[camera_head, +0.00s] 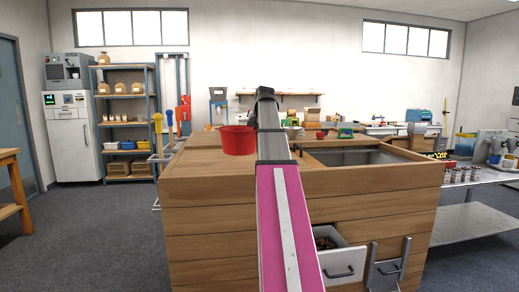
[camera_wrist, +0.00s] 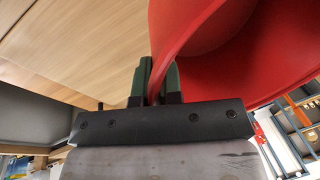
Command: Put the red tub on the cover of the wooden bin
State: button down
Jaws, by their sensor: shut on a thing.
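The red tub (camera_head: 238,141) is upright over the back part of the wooden bin's flat left cover (camera_head: 205,167). I cannot tell whether its base touches the wood. In the wrist view my gripper (camera_wrist: 158,82) is shut on the rim of the red tub (camera_wrist: 205,45), with a green-padded finger on each side of the wall. The cover's planks (camera_wrist: 70,45) show beside the tub there. In the head view my arm hides the gripper and the tub's right edge. The wooden bin (camera_head: 215,220) stands straight ahead.
The bin's right side has an open grey-lined well (camera_head: 365,157). Below it, a white drawer (camera_head: 340,262) with dark contents sticks out, beside a metal bracket (camera_head: 388,270). A metal table (camera_head: 475,222) with jars stands right. Yellow and blue-handled tools (camera_head: 158,128) stand behind the bin's left.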

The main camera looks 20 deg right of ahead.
jog(key=shift+w+d+f, duration=0.1)
jog(key=shift+d+f, duration=0.25)
jog(key=shift+f, duration=0.55)
jog(key=shift+w+d+f, duration=0.1)
jog(key=shift+d+f, duration=0.3)
jog(key=shift+f, duration=0.5)
jog(key=shift+w+d+f, duration=0.1)
jog(key=shift+d+f, duration=0.25)
jog(key=shift+f, duration=0.55)
jog(key=shift+f, duration=0.2)
jog(key=c, duration=1.3)
grip_release()
